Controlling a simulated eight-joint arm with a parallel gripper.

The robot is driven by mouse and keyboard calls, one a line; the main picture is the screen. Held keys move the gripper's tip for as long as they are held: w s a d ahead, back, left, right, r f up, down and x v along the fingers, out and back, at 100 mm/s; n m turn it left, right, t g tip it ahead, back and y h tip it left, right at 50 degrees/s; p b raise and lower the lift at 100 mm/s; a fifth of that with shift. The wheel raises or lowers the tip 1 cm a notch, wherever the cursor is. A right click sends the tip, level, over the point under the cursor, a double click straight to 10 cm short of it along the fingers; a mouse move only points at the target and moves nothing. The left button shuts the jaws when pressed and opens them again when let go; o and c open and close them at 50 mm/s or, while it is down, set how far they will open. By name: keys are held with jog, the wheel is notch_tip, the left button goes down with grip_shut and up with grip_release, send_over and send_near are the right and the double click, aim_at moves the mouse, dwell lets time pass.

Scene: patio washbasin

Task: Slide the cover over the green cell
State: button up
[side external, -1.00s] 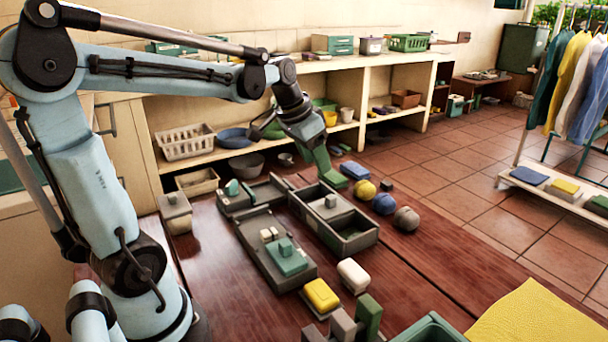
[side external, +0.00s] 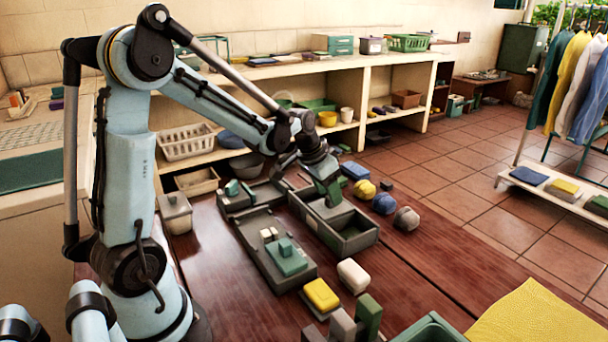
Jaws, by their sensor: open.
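A long dark grey open box (side external: 352,245) stands on the wooden table. Before the gripper covered it, a grey plate with a small raised knob showed inside; this may be the cover, and it is now mostly hidden. My gripper (side external: 332,203) is open, pointing down at the box's middle, its fingers at about the knob. I cannot tell whether they touch it. Left of the box, a grey tray (side external: 262,262) holds a green plate with a knob (side external: 287,258) and small cream blocks (side external: 269,234). Which cell is green inside the box cannot be seen.
A white block (side external: 353,275) and a yellow block (side external: 321,295) stand in front. Another grey tray (side external: 238,203) adjoins behind left.

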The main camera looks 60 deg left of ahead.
jog(key=shift+w+f, duration=0.2)
jog(key=shift+f, duration=0.3)
jog(key=shift+c, duration=0.5)
grip_shut()
jog(key=shift+d, duration=0.1)
